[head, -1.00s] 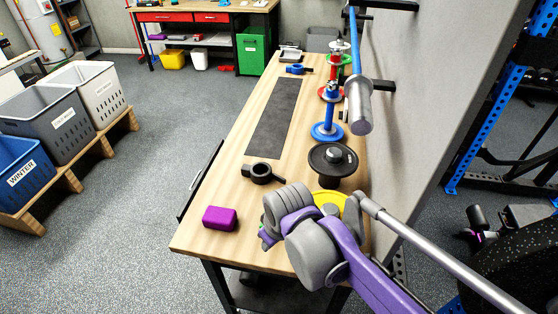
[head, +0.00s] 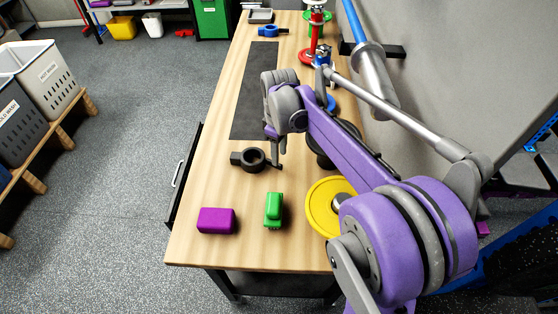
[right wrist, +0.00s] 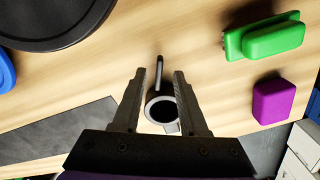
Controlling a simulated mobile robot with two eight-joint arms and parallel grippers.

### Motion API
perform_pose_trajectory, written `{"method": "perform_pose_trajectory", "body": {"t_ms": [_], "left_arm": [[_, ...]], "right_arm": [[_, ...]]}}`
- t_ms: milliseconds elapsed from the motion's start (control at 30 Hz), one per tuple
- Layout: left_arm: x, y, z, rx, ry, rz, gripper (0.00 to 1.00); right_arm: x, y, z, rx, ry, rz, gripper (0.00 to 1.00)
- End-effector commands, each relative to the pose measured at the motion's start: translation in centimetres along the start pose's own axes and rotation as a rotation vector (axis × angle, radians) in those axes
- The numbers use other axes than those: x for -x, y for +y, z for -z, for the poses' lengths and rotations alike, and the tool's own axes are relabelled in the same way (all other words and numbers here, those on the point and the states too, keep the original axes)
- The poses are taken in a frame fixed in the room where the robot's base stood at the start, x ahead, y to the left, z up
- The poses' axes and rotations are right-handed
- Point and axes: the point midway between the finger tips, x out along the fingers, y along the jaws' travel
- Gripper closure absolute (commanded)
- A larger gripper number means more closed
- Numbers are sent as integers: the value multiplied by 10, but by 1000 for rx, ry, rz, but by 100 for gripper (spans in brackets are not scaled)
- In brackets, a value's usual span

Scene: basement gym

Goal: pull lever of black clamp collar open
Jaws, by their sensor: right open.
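The black clamp collar (head: 254,159) lies flat on the wooden bench, left of my right arm. My right gripper (head: 275,146) is just above and beside its right side, pointing down. In the right wrist view the gripper (right wrist: 159,76) is open, and the ring of the collar (right wrist: 163,112) shows between its fingers. A thin lever (right wrist: 159,72) stands out from the ring between the fingertips, with a gap on each side. Nothing is held. I cannot tell the height of the fingertips above the bench. My left gripper is not in view.
A purple block (head: 216,221) and a green block (head: 273,209) lie near the front edge of the bench (head: 190,250). A yellow plate (head: 322,207) is right of them. A black plate (head: 349,134) is partly behind my arm. A dark mat (head: 254,92) lies beyond the collar.

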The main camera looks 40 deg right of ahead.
Motion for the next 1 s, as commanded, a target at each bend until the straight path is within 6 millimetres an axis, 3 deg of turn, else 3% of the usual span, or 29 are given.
{"method": "perform_pose_trajectory", "body": {"t_ms": [233, 600, 633, 867, 1000], "left_arm": [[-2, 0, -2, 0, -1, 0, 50], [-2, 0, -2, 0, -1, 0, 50], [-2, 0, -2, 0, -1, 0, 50], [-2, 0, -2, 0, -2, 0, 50], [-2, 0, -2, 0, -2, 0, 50]], "right_arm": [[-34, 0, 0, 0, 0, 0, 57], [-40, 0, 0, -1, 1, -1, 57], [-40, 0, 0, 0, 1, -1, 59], [-40, 0, 0, -1, 1, -1, 100], [-40, 0, 0, -1, 1, -1, 100]]}}
